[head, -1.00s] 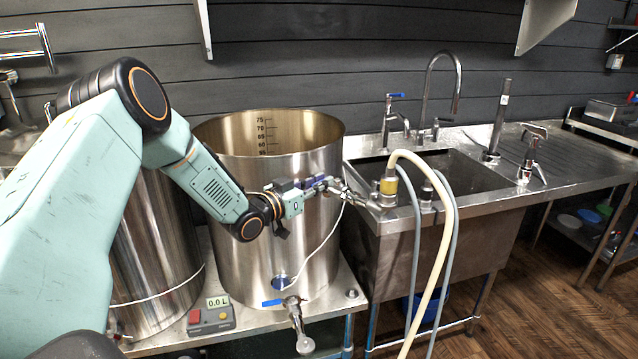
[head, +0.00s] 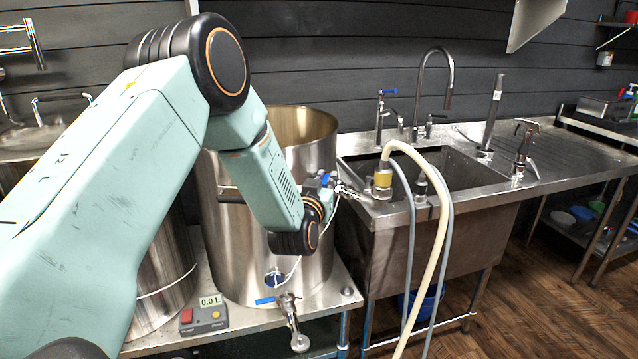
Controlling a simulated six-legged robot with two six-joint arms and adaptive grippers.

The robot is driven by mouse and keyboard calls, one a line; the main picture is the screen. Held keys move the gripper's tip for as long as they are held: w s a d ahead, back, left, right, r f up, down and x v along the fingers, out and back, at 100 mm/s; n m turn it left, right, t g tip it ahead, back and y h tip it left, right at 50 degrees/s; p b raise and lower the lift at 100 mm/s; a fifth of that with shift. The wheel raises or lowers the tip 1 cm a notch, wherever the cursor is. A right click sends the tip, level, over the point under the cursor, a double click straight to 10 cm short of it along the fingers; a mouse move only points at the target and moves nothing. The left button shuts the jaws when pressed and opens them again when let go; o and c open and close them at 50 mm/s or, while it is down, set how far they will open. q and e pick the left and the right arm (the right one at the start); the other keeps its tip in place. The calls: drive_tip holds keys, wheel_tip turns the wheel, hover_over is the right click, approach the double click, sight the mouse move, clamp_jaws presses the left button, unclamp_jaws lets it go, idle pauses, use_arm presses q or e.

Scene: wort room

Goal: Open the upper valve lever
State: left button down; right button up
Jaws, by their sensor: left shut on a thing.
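The tall steel pot (head: 235,260) stands on a steel table, with a small blue part (head: 325,180) and metal fittings (head: 350,191) at its upper right side. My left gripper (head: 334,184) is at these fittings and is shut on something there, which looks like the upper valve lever. My wrist and forearm cover much of this spot, so the lever's exact angle cannot be told. A lower valve (head: 290,312) on the pot's front has a blue lever (head: 266,300) lying about level. My right gripper is not in view.
A sink (head: 450,175) stands right of the pot, with a cream hose (head: 441,230) and grey hoses over its front edge. A control box (head: 204,316) reading 0.0 L sits on the table (head: 245,318). A thin white cable hangs by the pot.

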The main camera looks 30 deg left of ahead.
use_arm(q)
drive_tip(key=shift+w+d+n+g+y+b, duration=0.1)
drive_tip(key=shift+w+d+n+g+y, duration=0.4)
drive_tip(key=shift+n+g+y, duration=0.7)
drive_tip(key=shift+w+d+n+g+y+b, duration=0.1)
drive_tip(key=shift+w+d+n+g+y, duration=0.15)
drive_tip(key=shift+d+n+g+y, duration=0.95)
drive_tip(key=shift+w+n+g+y+b, duration=0.1)
drive_tip(key=shift+w+n+g+y, duration=0.25)
drive_tip(key=shift+n+y, duration=0.95)
drive_tip(key=shift+w+r+m+y, duration=0.1)
drive_tip(key=shift+m+y, duration=0.3)
drive_tip(key=shift+y, duration=0.2)
drive_tip(key=c, duration=1.3)
unclamp_jaws()
drive_tip(key=shift+w, duration=0.1)
